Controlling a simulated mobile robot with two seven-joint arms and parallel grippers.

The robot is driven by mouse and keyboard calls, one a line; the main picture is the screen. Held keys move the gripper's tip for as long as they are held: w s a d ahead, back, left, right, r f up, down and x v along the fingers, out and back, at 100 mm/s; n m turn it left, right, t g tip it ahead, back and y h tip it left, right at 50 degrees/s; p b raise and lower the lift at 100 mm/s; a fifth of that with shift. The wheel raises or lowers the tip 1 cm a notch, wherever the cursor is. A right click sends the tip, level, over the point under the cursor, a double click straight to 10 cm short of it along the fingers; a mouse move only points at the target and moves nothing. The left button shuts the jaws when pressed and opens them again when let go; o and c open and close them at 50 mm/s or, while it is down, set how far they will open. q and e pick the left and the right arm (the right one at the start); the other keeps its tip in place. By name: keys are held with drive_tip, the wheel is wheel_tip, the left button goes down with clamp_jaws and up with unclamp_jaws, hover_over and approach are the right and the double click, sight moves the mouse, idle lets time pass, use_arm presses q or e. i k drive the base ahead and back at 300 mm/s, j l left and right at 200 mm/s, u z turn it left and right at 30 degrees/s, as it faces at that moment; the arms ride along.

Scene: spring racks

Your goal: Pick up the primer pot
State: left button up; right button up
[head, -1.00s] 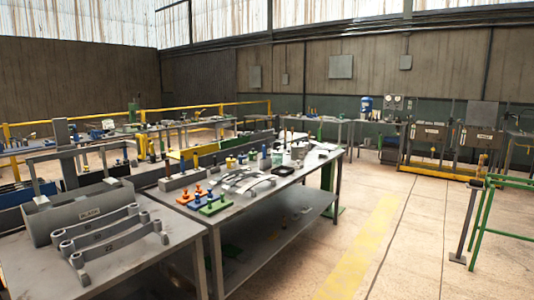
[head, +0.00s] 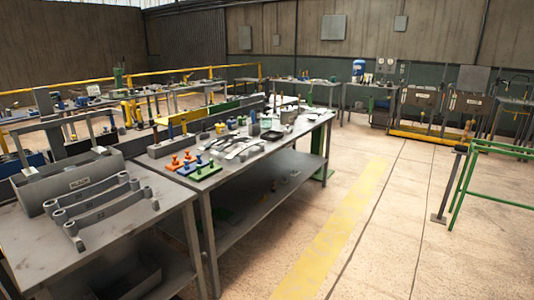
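I cannot pick out the primer pot for certain. A long grey metal workbench (head: 207,189) carries many small items at its far half. Among them are a grey metal can (head: 288,115) near the far right end and a small dark cup (head: 254,130) left of it. Both are too small to read any label. Neither of my grippers shows in the head view.
A nearer bench (head: 160,212) at lower left holds a grey bin (head: 70,183) and leaf springs (head: 95,205). Orange, blue and green peg blocks (head: 200,172) stand on the long bench. Open floor (head: 375,225) lies right of it. A green frame (head: 462,185) stands at right.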

sight(258, 115)
drive_tip(key=i+l+z, duration=0.3)
drive_tip(key=i, duration=0.2)
drive_tip(key=i+z, duration=0.35)
drive_tip(key=i, duration=0.15)
drive_tip(key=i+z, duration=0.15)
drive_tip(key=i, duration=2.15)
drive_tip(key=i+l+u, duration=0.1)
drive_tip(key=i, duration=0.85)
drive_tip(key=i+l, duration=0.1)
drive_tip(key=i, duration=0.8)
drive_tip(key=i+l+u, duration=0.1)
drive_tip(key=i+u, duration=0.35)
drive_tip(key=i+l+u, duration=0.2)
drive_tip(key=i+u, duration=0.2)
drive_tip(key=i+l+u, duration=0.3)
drive_tip(key=u, duration=0.15)
drive_tip(key=i+l+u, duration=0.25)
drive_tip(key=l+u, duration=0.2)
